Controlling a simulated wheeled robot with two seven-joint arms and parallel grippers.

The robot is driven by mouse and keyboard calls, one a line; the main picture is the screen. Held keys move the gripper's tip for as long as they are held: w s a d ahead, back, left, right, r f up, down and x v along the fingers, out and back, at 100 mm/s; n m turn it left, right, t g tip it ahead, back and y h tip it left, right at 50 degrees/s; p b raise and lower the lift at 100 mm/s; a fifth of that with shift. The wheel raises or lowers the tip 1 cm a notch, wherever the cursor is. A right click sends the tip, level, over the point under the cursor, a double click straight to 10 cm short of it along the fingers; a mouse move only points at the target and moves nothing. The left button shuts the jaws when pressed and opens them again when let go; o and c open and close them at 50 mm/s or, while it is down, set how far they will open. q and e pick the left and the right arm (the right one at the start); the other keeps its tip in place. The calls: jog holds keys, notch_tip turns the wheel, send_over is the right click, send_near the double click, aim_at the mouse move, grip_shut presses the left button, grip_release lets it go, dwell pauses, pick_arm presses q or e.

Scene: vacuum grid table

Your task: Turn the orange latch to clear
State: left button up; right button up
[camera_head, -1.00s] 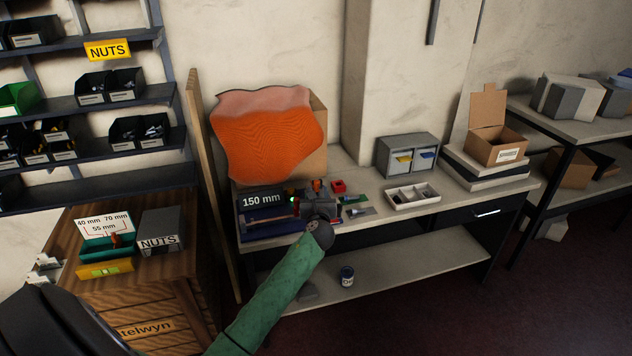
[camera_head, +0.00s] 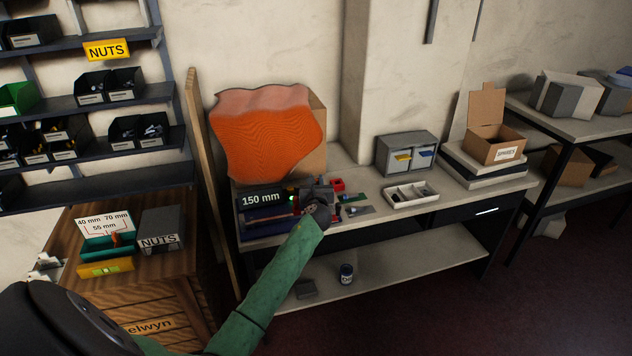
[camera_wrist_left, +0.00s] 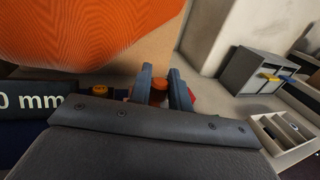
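My left gripper (camera_head: 318,192) reaches over the workbench at the device beside the black "150 mm" sign (camera_head: 262,198). In the left wrist view its two blue-grey fingers (camera_wrist_left: 162,88) stand apart. An orange, round-topped piece (camera_wrist_left: 159,86), which looks like the orange latch, shows between them. I cannot tell whether the fingers touch it. In the head view the gripper hides most of this spot. A second orange-yellow cap (camera_wrist_left: 100,90) shows left of the fingers in the wrist view. My right gripper is not in view.
A large wavy orange sheet (camera_head: 265,135) stands behind the device. A red block (camera_head: 338,184) sits just right of the gripper. A white divided tray (camera_head: 410,196) and a grey drawer box (camera_head: 405,152) stand further right. Some bench top between them is clear.

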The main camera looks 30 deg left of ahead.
pick_arm(q)
grip_shut()
